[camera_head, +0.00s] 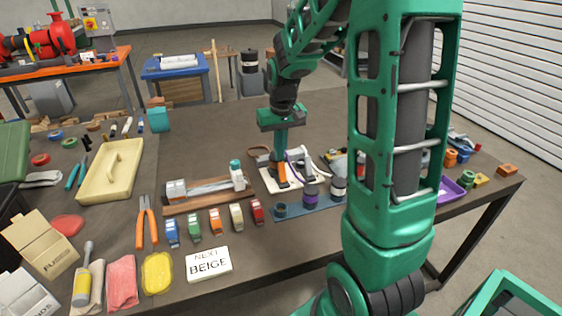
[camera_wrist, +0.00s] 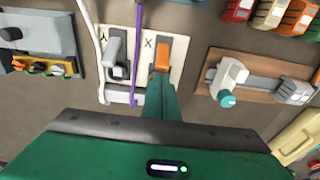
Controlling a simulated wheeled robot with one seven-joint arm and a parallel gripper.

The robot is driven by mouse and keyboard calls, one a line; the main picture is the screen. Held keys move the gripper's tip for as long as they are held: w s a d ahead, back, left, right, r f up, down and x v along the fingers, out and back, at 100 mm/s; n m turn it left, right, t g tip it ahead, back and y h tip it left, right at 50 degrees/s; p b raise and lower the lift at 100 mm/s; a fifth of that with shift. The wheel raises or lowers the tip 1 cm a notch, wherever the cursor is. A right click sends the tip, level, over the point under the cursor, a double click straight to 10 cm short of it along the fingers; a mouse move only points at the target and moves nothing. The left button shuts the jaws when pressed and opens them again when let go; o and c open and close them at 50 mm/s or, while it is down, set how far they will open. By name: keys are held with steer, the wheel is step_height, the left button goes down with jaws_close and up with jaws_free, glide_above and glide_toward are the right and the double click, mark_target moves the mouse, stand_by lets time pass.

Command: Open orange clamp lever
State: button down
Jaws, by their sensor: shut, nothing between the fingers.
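The orange clamp lever (camera_head: 283,175) is on a white plate (camera_head: 270,184) in the middle of the table. In the wrist view the orange lever (camera_wrist: 162,57) stands beside the "X" mark, with a grey lever (camera_wrist: 115,55) to its left near a "Y" mark. My gripper (camera_head: 281,154) points down just above and behind the orange lever, its fingers shut with nothing between them. In the wrist view its fingertips (camera_wrist: 161,78) overlap the lower end of the orange lever; I cannot tell whether they touch. Part of the clamp is hidden behind the fingers.
A purple cord (camera_wrist: 138,45) and a white cord (camera_wrist: 97,40) run over the plate by the grey lever. A blue holder with cylinders (camera_head: 305,205) is in front. Table behind the gripper is clear.

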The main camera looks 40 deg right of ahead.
steer(key=shift+g, duration=0.7)
steer(key=s+f, duration=0.1)
steer(key=s, duration=0.1)
steer(key=s+a+f, duration=0.1)
steer(key=s, duration=0.1)
steer(key=s+f, duration=0.1)
steer(key=shift+s+a+f, duration=0.1)
steer(key=shift+s+a, duration=0.3)
steer(key=shift+s+r+y, duration=0.15)
steer(key=shift+s+r, duration=0.2)
steer(key=shift+s, duration=0.2)
steer(key=shift+s+r+y, duration=0.15)
steer(key=shift+s+r, duration=0.15)
steer(key=shift+s, duration=0.25)
steer(key=shift+w+f, duration=0.1)
steer(key=shift+w, duration=0.3)
steer(key=w+r, duration=0.1)
steer(key=w, duration=0.1)
steer(key=w+r, duration=0.1)
steer(key=shift+w+d+r, duration=0.15)
steer(key=shift+w+r, duration=0.15)
steer(key=shift+w, duration=0.05)
steer(key=shift+w+r, duration=0.15)
steer(key=shift+w, duration=0.05)
steer(key=shift+s+r, duration=0.65)
steer(key=shift+r, duration=0.35)
steer(key=shift+d, duration=0.1)
